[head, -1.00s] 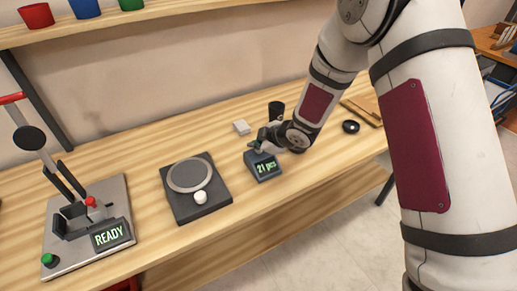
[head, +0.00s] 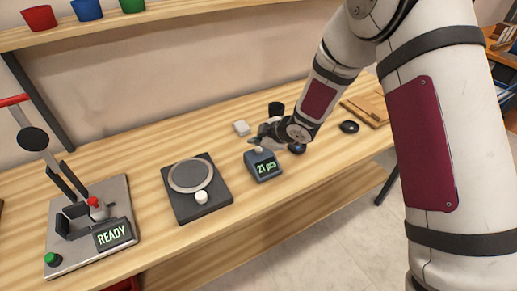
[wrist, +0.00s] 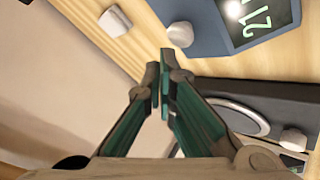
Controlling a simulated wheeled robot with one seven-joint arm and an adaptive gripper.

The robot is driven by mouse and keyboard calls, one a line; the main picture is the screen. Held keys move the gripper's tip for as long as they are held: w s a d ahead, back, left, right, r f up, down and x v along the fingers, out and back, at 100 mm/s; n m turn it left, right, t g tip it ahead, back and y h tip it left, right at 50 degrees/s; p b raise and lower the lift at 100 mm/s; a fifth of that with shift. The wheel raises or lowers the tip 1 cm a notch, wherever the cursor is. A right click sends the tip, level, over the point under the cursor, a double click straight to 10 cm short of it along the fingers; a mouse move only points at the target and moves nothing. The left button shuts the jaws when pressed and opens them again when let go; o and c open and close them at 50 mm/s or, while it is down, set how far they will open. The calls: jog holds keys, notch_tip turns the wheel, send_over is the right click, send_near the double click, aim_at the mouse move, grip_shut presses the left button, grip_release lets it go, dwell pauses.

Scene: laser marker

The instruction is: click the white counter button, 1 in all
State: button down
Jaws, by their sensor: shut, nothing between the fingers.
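The counter (head: 264,166) is a small blue-grey box on the table with a green display reading "21 pcs". Its white button (head: 258,150) is on top and also shows in the wrist view (wrist: 180,34). My gripper (head: 255,141) is over the far side of the counter, close to the button. In the wrist view my gripper (wrist: 165,68) has its fingertips together with nothing between them. The button appears just beyond the tips there, with a visible gap in the picture; I cannot tell the height between them.
A dark scale (head: 196,205) with a round plate and white knob (head: 201,197) stands left of the counter. A press with a "READY" display (head: 113,234) is at far left. A small white block (head: 241,127), a dark cup (head: 276,109) and a black ring (head: 349,127) lie nearby.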

aim_at(258, 150)
jog(key=shift+r+p, duration=1.25)
jog(key=shift+r, duration=1.3)
jog(key=s+d+r+m+t+h, duration=0.1)
jog(key=s+d+r+m+h, duration=0.3)
jog(key=d+r, duration=0.6)
jog(key=s+d+r+m+t+h, duration=0.1)
jog(key=s+d+r+m+h, duration=0.3)
jog(key=d+r, duration=0.65)
jog(key=s+d+r+m+g, duration=0.1)
jog(key=s+d+r+m, duration=0.15)
jog(key=s, duration=0.45)
jog(key=s+d+r+m+g, duration=0.1)
jog(key=s+d+r+m, duration=0.2)
jog(key=s, duration=0.5)
jog(key=s+f+m+g+y, duration=0.1)
jog(key=s+m, duration=0.3)
jog(key=s, duration=1)
jog(key=shift+s+a+f+m, duration=0.25)
jog(key=shift+s+a+m, duration=0.1)
jog(key=shift+s+a, duration=0.1)
